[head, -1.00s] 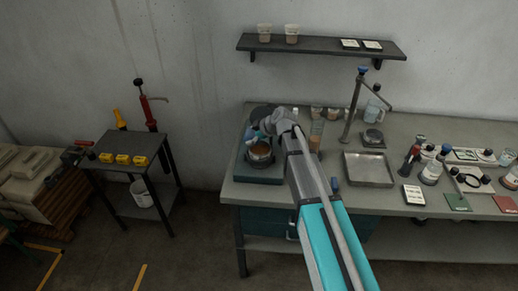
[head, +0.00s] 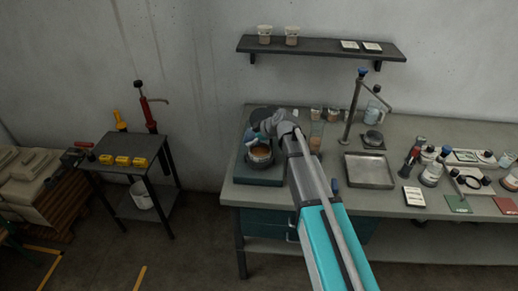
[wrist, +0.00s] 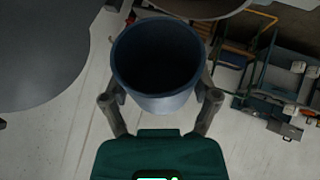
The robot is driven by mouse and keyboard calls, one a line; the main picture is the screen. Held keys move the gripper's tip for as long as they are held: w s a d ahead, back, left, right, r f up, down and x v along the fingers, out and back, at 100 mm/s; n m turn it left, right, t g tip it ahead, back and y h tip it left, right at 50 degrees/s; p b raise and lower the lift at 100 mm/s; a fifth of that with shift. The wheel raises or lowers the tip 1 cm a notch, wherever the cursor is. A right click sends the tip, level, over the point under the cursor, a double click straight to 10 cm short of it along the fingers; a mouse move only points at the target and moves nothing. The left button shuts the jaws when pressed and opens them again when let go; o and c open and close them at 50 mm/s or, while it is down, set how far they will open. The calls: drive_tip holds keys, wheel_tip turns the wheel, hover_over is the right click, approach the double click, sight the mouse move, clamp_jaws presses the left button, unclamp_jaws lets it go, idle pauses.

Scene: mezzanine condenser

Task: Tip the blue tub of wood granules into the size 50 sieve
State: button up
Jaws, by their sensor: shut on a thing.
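My gripper (wrist: 160,108) is shut on the blue tub (wrist: 160,104), with one finger on each side of it. In the wrist view the tub's open mouth faces the camera; its inside is dark and I see no granules in it. In the head view my gripper end and the small pale-blue tub (head: 249,142) are over the left end of the bench, tilted beside the round sieve (head: 260,158). Brown granules (head: 260,150) show inside the sieve. The sieve's size marking cannot be read, and my wrist hides part of it.
The sieve stands on a dark green base (head: 258,174) at the bench's left end. Several tubs stand behind my arm. A metal tray (head: 369,171) and an upright stand (head: 354,115) are to the right. A shelf (head: 320,46) hangs above.

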drive_tip(key=shift+a+h+p, duration=0.35)
drive_tip(key=shift+h+p, duration=0.15)
drive_tip(key=shift+h, duration=0.2)
drive_tip(key=shift+f, duration=0.2)
drive_tip(key=shift+a+f+n+h+p, duration=0.1)
drive_tip(key=shift+a+n+h+p, duration=0.2)
drive_tip(key=shift+h, duration=0.4)
drive_tip(key=shift+a+f+h+p, duration=0.3)
drive_tip(key=shift+f+h+p, duration=0.1)
drive_tip(key=shift+h, duration=0.7)
drive_tip(key=shift+w+a+r+n+g+h+p, duration=0.1)
drive_tip(key=shift+a+r+n+g+h+p, duration=0.25)
drive_tip(key=shift+a+h+p, duration=0.45)
drive_tip(key=a+f+n+h+b, duration=0.3)
drive_tip(key=a+f+h+b, duration=0.2)
drive_tip(key=h+b, duration=0.8)
drive_tip(key=b, duration=0.2)
drive_tip(key=shift+a+f+h+b, duration=0.2)
drive_tip(key=shift+a+h+b, duration=0.15)
drive_tip(key=shift+a+h, duration=0.05)
